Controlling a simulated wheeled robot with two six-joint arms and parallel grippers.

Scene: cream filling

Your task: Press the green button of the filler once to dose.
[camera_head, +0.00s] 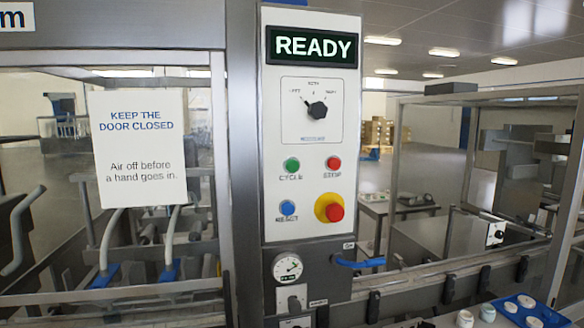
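The filler's control panel (262,215) stands upright in the middle of the head view. Its green button (292,165) sits at the left of the upper button row, with a label under it that seems to read CYCLE. A red button (333,163) labelled STOP is to its right. A blue button (287,208) labelled RESET is below it. A red mushroom button (335,212) on a yellow base is at lower right. The display (314,47) reads READY. Neither of my grippers shows, and nothing covers the green button.
A black selector knob (317,110) is above the buttons; a gauge (287,267) is below. A sign (138,148) on the left says to keep the door closed. A blue tray (533,312) with white jars is at lower right. Space before the panel looks clear.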

